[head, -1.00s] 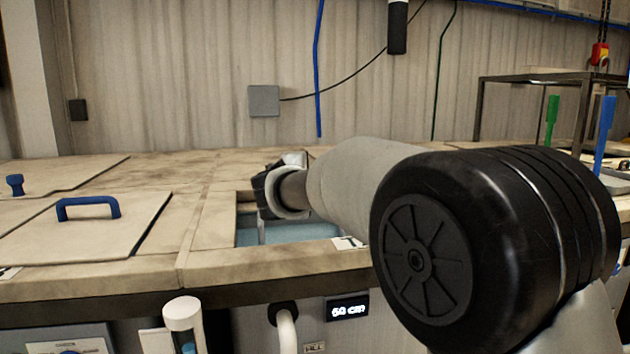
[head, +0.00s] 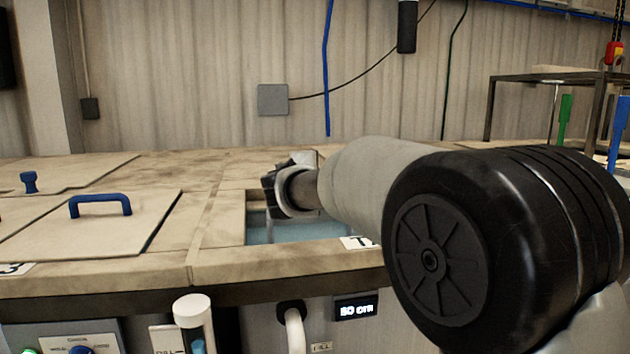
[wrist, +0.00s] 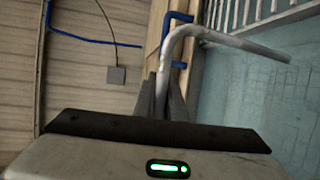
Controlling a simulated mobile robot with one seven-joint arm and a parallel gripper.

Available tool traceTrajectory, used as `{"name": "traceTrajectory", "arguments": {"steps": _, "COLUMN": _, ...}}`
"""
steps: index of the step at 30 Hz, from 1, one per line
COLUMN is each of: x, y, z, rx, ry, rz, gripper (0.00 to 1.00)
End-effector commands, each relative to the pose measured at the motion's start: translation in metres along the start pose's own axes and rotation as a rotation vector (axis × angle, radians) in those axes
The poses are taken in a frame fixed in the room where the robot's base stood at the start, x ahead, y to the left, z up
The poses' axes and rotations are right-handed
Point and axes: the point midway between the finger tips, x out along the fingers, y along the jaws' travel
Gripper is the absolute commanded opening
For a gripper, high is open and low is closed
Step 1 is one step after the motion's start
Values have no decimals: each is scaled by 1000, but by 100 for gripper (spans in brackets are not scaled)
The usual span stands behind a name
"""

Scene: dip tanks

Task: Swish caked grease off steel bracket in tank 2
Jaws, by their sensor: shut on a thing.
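An open tank (head: 258,220) with bluish liquid (head: 300,233) is set in the worktop, partly hidden by my arm. The label on its front edge is mostly covered, so I cannot read its number. My gripper (head: 277,190) is over the tank opening in the head view. In the wrist view, my gripper (wrist: 160,98) is shut on a bent grey steel bar, seemingly the steel bracket (wrist: 225,40). Its free end reaches out to the right, over or in the liquid; I cannot tell which. I cannot make out grease on it.
Left of the opening lies a lid (head: 110,230) with a blue handle (head: 100,204), beside a label reading 3. A white pipe (head: 295,325) and a small display (head: 356,309) are on the front below. A metal rack (wrist: 250,12) shows at the tank's edge.

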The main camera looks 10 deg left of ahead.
Motion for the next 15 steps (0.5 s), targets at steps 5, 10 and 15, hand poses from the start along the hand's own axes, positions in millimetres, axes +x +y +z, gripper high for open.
{"name": "traceTrajectory", "arguments": {"steps": 5, "x": 2, "y": 3, "z": 7, "rx": 1, "ry": -2, "rz": 5, "gripper": 0}}
{"name": "traceTrajectory", "arguments": {"steps": 10, "x": 7, "y": 3, "z": 19, "rx": 1, "ry": -3, "rz": 4, "gripper": 0}}
{"name": "traceTrajectory", "arguments": {"steps": 15, "x": 9, "y": 3, "z": 24, "rx": 1, "ry": -1, "rz": 4, "gripper": 0}}
